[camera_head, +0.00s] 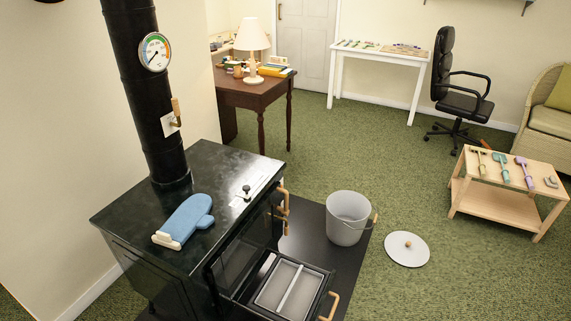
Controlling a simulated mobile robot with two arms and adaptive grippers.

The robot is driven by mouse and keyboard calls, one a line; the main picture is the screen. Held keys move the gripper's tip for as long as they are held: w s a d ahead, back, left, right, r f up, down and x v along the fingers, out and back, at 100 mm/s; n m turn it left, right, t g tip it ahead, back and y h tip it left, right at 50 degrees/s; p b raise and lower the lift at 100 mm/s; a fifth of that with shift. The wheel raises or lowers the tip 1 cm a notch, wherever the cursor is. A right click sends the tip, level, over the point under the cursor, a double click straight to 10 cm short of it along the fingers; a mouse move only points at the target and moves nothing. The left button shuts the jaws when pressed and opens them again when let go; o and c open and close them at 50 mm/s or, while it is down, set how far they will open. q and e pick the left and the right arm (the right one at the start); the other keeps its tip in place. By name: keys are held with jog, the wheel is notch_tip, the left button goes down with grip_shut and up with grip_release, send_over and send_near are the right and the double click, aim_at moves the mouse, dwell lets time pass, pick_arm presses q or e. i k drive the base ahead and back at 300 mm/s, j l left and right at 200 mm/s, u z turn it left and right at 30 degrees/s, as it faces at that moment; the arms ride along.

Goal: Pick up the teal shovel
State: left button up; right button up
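A teal shovel (501,166) lies on the top of a low light-wood table (513,163) at the right. It lies between a tool with a pale handle (479,162) on its left and a purple shovel-like tool (525,172) on its right. A small grey item (550,182) lies near the table's right end. Neither of my grippers is in view.
A black stove (165,210) with a blue mitt (188,217) on top fills the left front; its lower door is open. A grey bucket (347,220) and a round lid (406,248) stand between stove and table. Green carpet is clear around the table's left side.

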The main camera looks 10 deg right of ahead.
aim_at(503, 167)
jog(key=k+l, duration=0.1)
jog(key=l, duration=0.25)
jog(key=k+l+z, duration=0.1)
jog(key=l, duration=0.25)
jog(key=k+l, duration=0.1)
jog(key=l, duration=0.2)
jog(key=z, duration=1.4)
jog(key=i+l+u, duration=0.15)
jog(key=i, duration=0.5)
jog(key=i+l+u, duration=0.15)
jog(key=i+l, duration=0.2)
jog(key=i, duration=0.3)
jog(key=i+l+u, duration=0.15)
jog(key=i+l, duration=0.25)
jog(key=i, duration=0.25)
jog(key=i+l+u, duration=0.2)
jog(key=i+l, duration=0.2)
jog(key=i, duration=0.25)
